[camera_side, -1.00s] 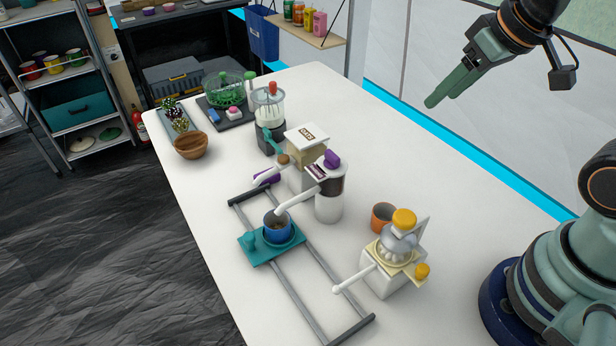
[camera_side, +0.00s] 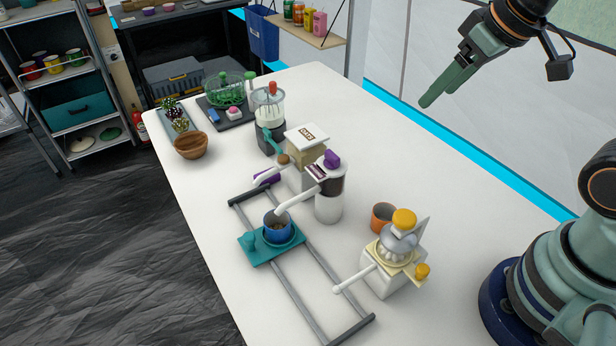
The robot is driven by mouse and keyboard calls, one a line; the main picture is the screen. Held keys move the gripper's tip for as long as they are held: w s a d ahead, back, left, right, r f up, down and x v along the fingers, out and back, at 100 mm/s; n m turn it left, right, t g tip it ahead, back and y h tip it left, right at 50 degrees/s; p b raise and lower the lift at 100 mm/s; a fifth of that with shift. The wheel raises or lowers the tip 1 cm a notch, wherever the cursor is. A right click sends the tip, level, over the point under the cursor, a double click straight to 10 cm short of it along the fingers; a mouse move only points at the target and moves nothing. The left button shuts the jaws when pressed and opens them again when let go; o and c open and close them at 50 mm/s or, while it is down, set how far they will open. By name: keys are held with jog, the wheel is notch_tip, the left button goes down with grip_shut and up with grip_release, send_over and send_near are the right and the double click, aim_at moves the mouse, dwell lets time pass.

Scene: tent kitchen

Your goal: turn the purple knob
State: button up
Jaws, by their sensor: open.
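A purple knob (camera_side: 331,159) sits on top of a white and dark dispenser (camera_side: 329,198) near the middle of the white table. The dispenser's white spout reaches left to a blue pot (camera_side: 277,226) on a teal carriage (camera_side: 262,252). My gripper (camera_side: 443,95) is high at the upper right, well apart from the knob, with its green fingers pointing down and left. It is open, with nothing seen between the fingers. Another purple piece (camera_side: 267,177) lies low, left of the dispenser.
Beside the dispenser stands an oats box (camera_side: 307,142). A juicer (camera_side: 397,250) with yellow parts and an orange cup (camera_side: 383,217) stand to its right. Grey rails (camera_side: 313,281) run under the carriage. A blender (camera_side: 269,108) and wooden bowl (camera_side: 191,145) are farther back.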

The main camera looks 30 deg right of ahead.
jog(key=w+a+r+n+g, duration=0.25)
jog(key=w+a+n, duration=0.25)
jog(key=a+n, duration=0.25)
jog(key=n+g, duration=0.3)
jog(key=n, duration=0.7)
send_over(332, 154)
jog(key=f, duration=0.1)
jog(key=shift+m, duration=0.25)
notch_tip(332, 154, down, 12)
jog(key=shift+f, duration=0.15)
grip_shut()
